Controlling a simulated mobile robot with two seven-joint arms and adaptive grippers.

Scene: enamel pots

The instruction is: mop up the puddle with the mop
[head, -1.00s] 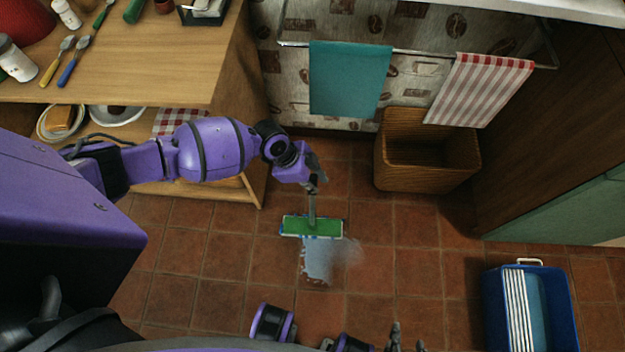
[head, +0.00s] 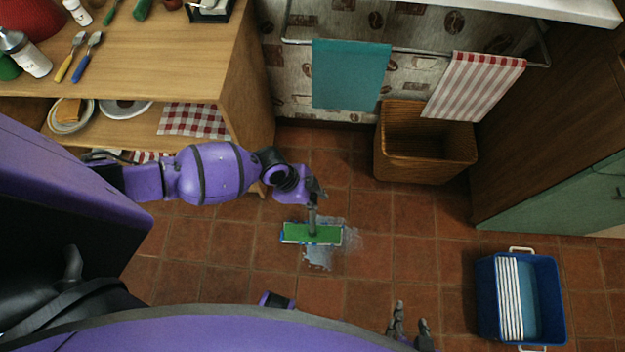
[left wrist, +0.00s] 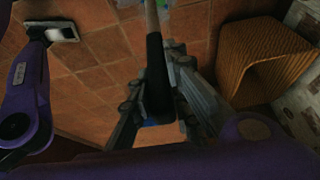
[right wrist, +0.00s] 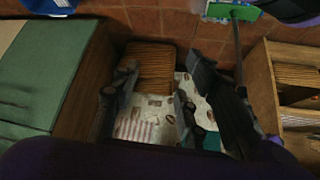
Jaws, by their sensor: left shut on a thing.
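The mop has a flat green head (head: 298,233) lying on the tiled floor and a grey handle rising from it. The pale, wet puddle (head: 318,257) shows on the near side of the head and a little beyond it; the part under the head is hidden. My left gripper (head: 314,190) is shut on the handle above the head. In the left wrist view the dark handle grip (left wrist: 156,75) runs between its fingers. My right gripper (head: 409,325) is apart from the mop, with its fingers spread and empty; the green head shows in the right wrist view (right wrist: 232,12).
A wicker basket (head: 425,168) stands by the wall under hanging towels. A wooden shelf unit (head: 245,90) is at left, close to my left arm. Floor between mop and bucket is clear.

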